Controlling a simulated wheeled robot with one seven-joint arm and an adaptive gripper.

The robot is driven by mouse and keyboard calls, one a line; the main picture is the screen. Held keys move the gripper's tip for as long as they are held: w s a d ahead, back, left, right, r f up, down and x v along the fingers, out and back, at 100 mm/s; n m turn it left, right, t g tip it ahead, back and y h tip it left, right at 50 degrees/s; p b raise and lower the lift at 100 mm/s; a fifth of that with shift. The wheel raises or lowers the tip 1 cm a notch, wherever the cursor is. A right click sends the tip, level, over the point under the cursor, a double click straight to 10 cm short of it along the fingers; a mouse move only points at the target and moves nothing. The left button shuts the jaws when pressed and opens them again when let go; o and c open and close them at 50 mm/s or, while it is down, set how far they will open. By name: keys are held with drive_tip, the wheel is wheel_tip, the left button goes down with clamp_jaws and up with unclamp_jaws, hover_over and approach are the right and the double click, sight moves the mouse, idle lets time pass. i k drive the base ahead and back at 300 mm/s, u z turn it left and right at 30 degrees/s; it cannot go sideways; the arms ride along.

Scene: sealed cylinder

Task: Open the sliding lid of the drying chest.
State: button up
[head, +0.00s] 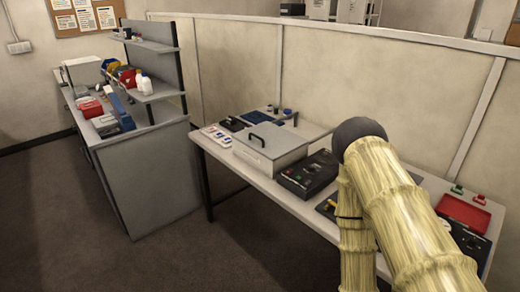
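The drying chest (284,165) appears to be the light grey box on the long table. Its flat grey lid (275,138) lies on top, with a black bar handle (257,139) near the left edge. The lid looks to cover the top, but I cannot see inside or tell whether there is a gap at the back. My straw-coloured arm, with a dark round joint, stands in front of the table to the right of the chest. My gripper is not visible.
A black control box (307,174) stands right beside the chest. A red tray (463,213) and small red and green items lie at the table's right end. A partition wall (330,70) runs behind. A cluttered grey bench (150,175) stands left; dark floor is free in front.

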sight(274, 142)
drive_tip(key=z, duration=0.4)
drive_tip(key=k, duration=0.2)
drive_tip(key=u, duration=1.2)
drive_tip(key=i, duration=1.3)
drive_tip(key=z, duration=0.65)
